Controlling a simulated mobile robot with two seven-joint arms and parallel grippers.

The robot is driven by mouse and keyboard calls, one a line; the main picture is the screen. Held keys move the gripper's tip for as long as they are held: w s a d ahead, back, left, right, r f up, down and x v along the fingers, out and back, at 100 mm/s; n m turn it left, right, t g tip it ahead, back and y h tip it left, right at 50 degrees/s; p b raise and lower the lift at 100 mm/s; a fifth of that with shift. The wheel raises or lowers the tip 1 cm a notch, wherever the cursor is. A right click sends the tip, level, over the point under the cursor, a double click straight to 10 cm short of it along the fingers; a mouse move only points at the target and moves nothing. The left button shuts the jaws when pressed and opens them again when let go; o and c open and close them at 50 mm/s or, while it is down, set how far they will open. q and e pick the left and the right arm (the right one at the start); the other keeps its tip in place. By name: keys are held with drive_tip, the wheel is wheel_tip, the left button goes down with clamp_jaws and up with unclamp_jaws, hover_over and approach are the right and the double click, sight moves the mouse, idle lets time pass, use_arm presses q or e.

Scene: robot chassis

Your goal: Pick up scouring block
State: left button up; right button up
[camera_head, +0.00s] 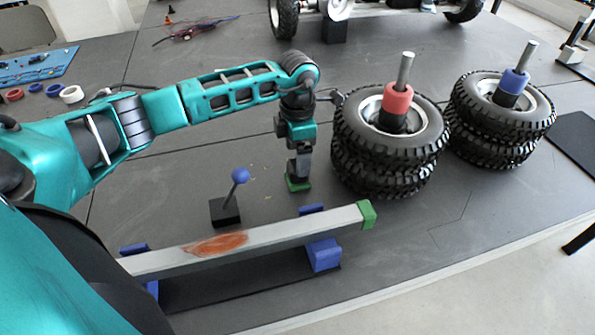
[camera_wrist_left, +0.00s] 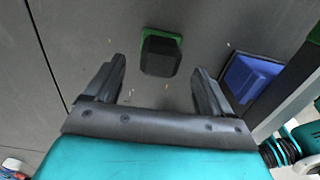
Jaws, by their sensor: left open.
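The scouring block (camera_head: 298,184) stands on the grey table, left of the wheel stacks, with a green base and a dark upper part. In the left wrist view the scouring block (camera_wrist_left: 161,54) shows its black grip on the green pad, just beyond the fingertips and roughly between them. My left gripper (camera_head: 301,152) points down above the block, and the fingers (camera_wrist_left: 158,78) are apart with nothing between them. In the head view the fingers and the block's dark top overlap, so the exact gap is hard to tell. My right gripper is not in view.
A metal bar (camera_head: 285,231) with a rust-coloured patch and a green end cap (camera_head: 367,214) lies on blue supports (camera_head: 324,254) in front. A blue-knobbed lever (camera_head: 240,175) stands left of the block. Tyre stacks (camera_head: 382,176) (camera_head: 492,151) stand to the right.

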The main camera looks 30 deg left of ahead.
use_arm(q)
drive_tip(key=shift+f, duration=1.25)
drive_tip(key=c, duration=1.2)
